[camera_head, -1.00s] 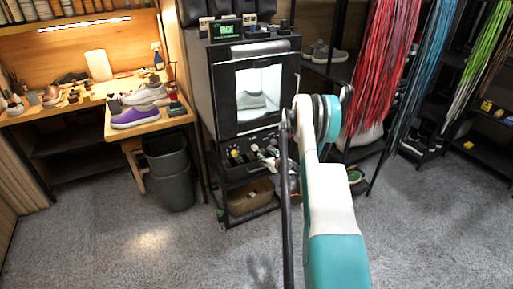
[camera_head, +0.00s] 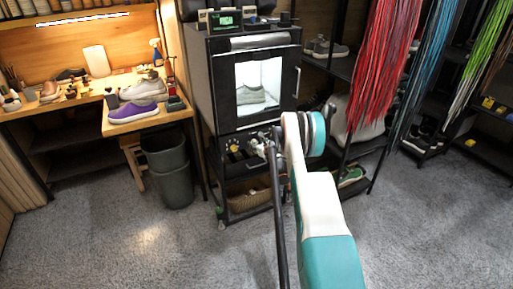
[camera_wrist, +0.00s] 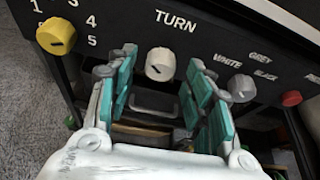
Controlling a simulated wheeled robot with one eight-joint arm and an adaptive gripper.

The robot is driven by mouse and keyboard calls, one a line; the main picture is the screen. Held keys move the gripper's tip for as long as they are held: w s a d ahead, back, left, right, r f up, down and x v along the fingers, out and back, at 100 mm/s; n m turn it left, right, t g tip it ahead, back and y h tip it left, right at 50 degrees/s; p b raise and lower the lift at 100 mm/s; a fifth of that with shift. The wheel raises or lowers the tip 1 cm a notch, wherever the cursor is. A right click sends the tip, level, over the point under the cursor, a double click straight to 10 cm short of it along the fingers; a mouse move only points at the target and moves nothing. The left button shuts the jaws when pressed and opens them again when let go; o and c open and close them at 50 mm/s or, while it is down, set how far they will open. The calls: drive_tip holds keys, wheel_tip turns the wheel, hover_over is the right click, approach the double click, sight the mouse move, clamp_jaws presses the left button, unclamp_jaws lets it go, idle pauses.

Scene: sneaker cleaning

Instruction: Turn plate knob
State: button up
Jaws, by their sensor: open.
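The white knob (camera_wrist: 160,64) under the word TURN sits on the black front panel (camera_wrist: 205,30) in the wrist view. My gripper (camera_wrist: 162,82) is open, with one teal-padded finger on each side of the knob in the picture. I cannot tell whether the fingers touch it. In the head view my gripper (camera_head: 262,146) is at the panel below the cabinet's window, and it and my arm hide part of the knob row. A grey shoe (camera_head: 250,94) stands inside the lit black cabinet (camera_head: 227,95).
A yellow numbered knob (camera_wrist: 56,36) is left of the TURN knob. A grey colour knob (camera_wrist: 242,87) and a red knob (camera_wrist: 291,98) are to the right. A basket (camera_head: 245,203) sits below the panel. A bin (camera_head: 172,180) stands left. Open floor lies in front.

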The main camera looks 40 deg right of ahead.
drive_tip(key=shift+w+d+f, duration=0.1)
drive_tip(key=shift+w+f, duration=0.05)
drive_tip(key=shift+w, duration=0.35)
drive_tip(key=c, duration=1)
drive_tip(key=shift+n+h, duration=0.7)
drive_tip(key=shift+n, duration=0.3)
drive_tip(key=shift+c, duration=0.2)
drive_tip(key=o, duration=1)
drive_tip(key=shift+o, duration=0.2)
drive_tip(key=shift+s, duration=0.1)
